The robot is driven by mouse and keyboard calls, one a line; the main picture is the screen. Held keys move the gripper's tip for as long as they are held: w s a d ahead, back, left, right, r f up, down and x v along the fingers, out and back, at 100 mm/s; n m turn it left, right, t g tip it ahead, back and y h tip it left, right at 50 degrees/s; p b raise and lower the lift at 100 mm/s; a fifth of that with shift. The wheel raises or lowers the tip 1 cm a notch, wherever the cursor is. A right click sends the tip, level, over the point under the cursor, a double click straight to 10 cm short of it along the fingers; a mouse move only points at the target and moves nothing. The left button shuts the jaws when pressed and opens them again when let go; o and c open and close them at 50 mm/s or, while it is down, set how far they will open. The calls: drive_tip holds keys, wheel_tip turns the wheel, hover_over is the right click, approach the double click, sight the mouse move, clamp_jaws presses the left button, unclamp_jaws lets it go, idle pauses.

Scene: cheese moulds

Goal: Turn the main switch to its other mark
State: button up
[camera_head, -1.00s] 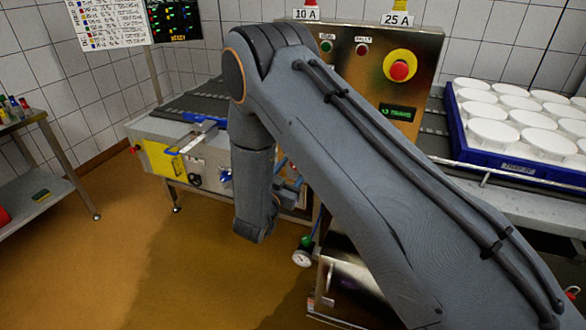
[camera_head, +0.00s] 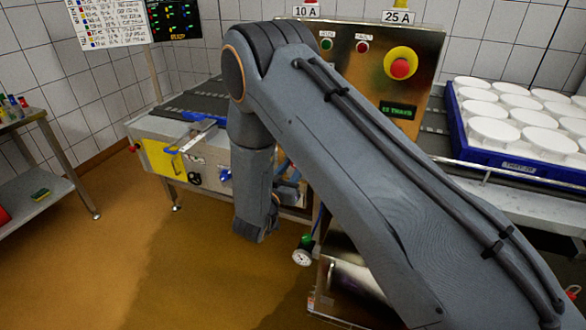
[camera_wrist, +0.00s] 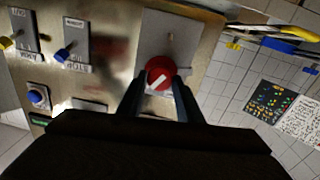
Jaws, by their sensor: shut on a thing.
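The main switch appears to be the red round knob (camera_wrist: 160,75) with a white bar, on a grey plate (camera_wrist: 180,38) in the wrist view. My gripper (camera_wrist: 160,88) has its two dark fingers at either side of this knob, shut on it. The white bar points obliquely, up and to the right in that view. The marks around the knob are too blurred to read. In the head view my arm hides the gripper and the switch.
In the head view, a red emergency button (camera_head: 400,66) is on the steel cabinet. A blue crate (camera_head: 520,167) of white moulds stands right.

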drive_tip(key=shift+f+n+t, duration=0.1)
drive_tip(key=shift+n+t, duration=0.2)
drive_tip(key=shift+n, duration=7.6)
drive_tip(key=o, duration=1)
drive_tip(key=shift+y, duration=0.3)
drive_tip(key=shift+o, duration=0.2)
